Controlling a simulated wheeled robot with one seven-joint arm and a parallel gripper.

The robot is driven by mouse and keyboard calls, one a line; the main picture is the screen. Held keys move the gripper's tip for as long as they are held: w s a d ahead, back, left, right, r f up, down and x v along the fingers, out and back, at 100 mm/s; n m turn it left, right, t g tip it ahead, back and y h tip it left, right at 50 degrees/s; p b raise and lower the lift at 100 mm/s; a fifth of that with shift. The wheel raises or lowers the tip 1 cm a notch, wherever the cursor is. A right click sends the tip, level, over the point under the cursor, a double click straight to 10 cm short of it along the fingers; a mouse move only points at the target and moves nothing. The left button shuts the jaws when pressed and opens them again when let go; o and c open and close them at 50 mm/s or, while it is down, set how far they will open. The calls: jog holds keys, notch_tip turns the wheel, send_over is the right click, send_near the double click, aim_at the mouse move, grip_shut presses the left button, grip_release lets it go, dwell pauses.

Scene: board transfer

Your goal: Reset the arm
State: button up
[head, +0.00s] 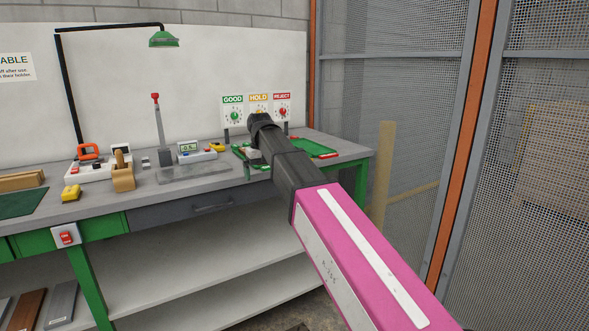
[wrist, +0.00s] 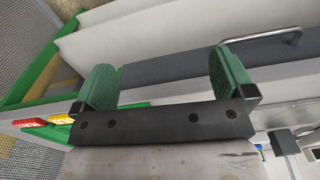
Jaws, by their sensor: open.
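My arm, pink and black, reaches across the head view to the right part of the workbench (head: 152,188). In the wrist view my gripper (wrist: 165,82) shows two green-padded fingers standing wide apart, with nothing between them. The grey drawer front and its handle (wrist: 287,37) show behind the fingers. In the head view the arm's dark end covers most of the gripper and part of the green trays (head: 314,148) beneath the sign cards.
GOOD, HOLD and REJECT cards (head: 258,107) stand at the bench's back. A red-tipped lever (head: 157,120), a wooden block holder (head: 123,177) and a green lamp (head: 163,40) are to the left. A mesh fence (head: 400,120) stands at the right.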

jog(key=s+d+f+m, duration=0.1)
jog(key=s+d+f, duration=0.4)
jog(key=d+f, duration=0.5)
jog(key=s+d+f+m, duration=0.2)
jog(key=s+d+f, duration=0.4)
jog(key=d+f, duration=0.4)
jog(key=s+d+f+m, duration=0.2)
jog(key=s+d+f, duration=0.4)
jog(key=d+f, duration=0.4)
notch_tip(320, 180, down, 7)
jog(key=shift+s+d+r, duration=0.15)
jog(key=shift+s+r, duration=0.05)
jog(key=shift+s, duration=0.05)
